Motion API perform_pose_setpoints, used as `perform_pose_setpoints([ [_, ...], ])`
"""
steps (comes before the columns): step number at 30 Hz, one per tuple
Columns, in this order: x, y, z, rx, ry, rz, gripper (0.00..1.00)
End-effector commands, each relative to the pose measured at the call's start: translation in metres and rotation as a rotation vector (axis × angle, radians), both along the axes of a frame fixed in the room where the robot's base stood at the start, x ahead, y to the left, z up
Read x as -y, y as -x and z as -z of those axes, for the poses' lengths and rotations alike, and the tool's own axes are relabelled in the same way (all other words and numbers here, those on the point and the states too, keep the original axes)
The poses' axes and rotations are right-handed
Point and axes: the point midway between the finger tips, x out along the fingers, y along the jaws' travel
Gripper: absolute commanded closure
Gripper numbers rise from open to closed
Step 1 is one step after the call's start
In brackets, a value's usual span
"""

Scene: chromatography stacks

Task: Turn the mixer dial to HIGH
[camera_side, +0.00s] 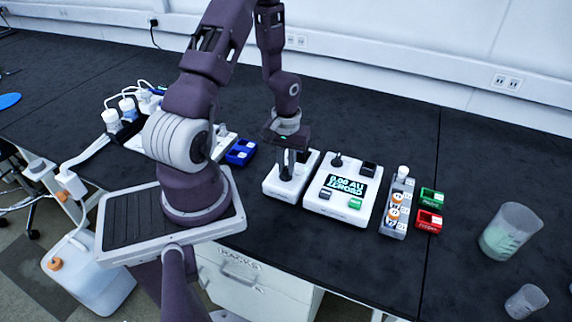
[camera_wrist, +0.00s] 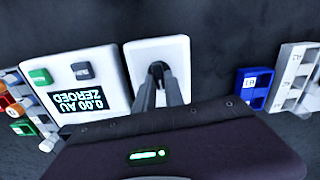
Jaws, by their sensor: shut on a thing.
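The mixer is a small white box (camera_side: 271,186) left of the larger white display unit, and it also shows in the wrist view (camera_wrist: 178,53). Its dark dial (camera_wrist: 157,68) is mostly covered by my fingers. My gripper (camera_side: 287,170) points down over the box and is shut on the dial. In the wrist view, the two dark fingers of my gripper (camera_wrist: 158,75) meet the dial from both sides. The dial's pointer and any LOW or HIGH marks cannot be made out.
The display unit (camera_side: 323,205) reads "0.00 AU ZEROED" and has a knob and buttons. A grey vial rack (camera_side: 397,225), green tray (camera_side: 431,198) and red tray (camera_side: 428,221) stand right. A blue tray (camera_side: 240,152) is left. Beakers (camera_side: 510,232) stand far right.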

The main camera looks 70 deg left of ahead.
Motion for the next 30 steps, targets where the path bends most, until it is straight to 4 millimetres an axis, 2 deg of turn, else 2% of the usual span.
perform_pose_setpoints([
  [18,0.0022,-0.0021,-0.0006,0.001,-0.001,0.579,1.0],
  [30,0.0034,-0.0024,-0.0006,0.001,-0.002,0.866,1.0],
])
